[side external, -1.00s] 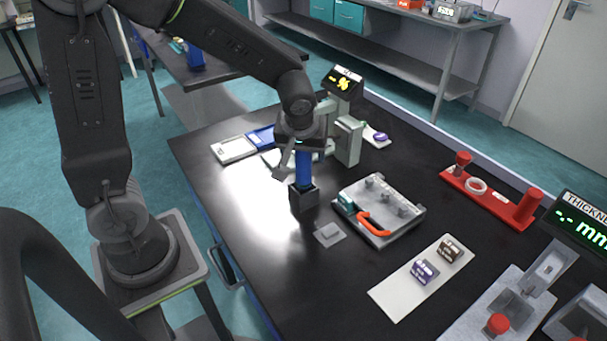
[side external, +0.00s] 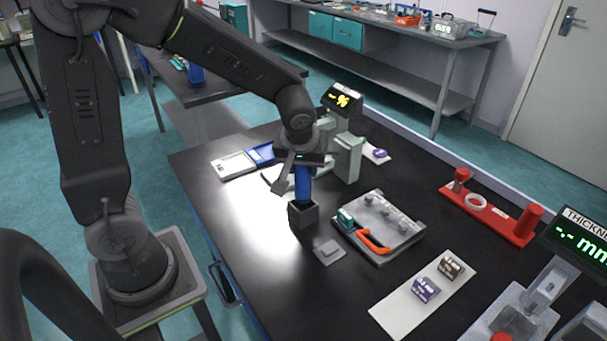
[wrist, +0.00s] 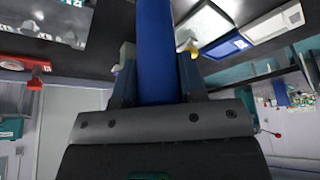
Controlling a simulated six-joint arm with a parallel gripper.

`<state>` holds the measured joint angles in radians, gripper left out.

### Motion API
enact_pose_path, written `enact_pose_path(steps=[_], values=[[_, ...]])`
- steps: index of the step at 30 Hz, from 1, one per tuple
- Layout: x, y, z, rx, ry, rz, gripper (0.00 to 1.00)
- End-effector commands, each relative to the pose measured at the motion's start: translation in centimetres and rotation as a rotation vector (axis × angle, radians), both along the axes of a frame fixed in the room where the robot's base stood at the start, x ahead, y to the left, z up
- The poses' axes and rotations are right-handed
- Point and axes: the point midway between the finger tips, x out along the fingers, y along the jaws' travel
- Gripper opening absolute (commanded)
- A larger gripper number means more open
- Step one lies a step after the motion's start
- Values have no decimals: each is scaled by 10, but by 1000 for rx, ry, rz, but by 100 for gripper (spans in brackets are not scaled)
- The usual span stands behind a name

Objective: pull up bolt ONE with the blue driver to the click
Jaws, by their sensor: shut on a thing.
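My gripper (side external: 303,163) is shut on the blue driver (side external: 303,186), which stands upright at its dark square holder (side external: 303,215). Whether the driver's tip is still inside the holder I cannot tell. In the wrist view the blue driver (wrist: 157,50) sits between both fingers of my gripper (wrist: 158,88). The grey mould plate (side external: 400,232) lies right of the holder, with several round bolt heads (side external: 385,212) on top and an orange handle (side external: 372,242) at its front. I cannot read which bolt is ONE.
A small grey pad (side external: 328,251) lies in front of the holder. A grey-green machine with a yellow-digit display (side external: 341,99) stands behind my gripper. A pale board (side external: 400,312) with two small boxes lies in front right, and a red rack (side external: 490,212) at the right.

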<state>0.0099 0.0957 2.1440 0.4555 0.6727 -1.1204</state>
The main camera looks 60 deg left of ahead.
Motion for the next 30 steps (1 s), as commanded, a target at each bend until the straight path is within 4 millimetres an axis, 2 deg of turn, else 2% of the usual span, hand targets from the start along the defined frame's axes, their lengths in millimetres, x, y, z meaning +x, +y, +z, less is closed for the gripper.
enact_pose_path(steps=[9, 17, 20, 30], values=[[2, 0, 58, -2, -12, 2, 9], [6, -2, 91, -2, -7, 0, 9], [19, -7, 98, -2, -6, -1, 9], [101, -47, 108, -2, -4, -3, 9]])
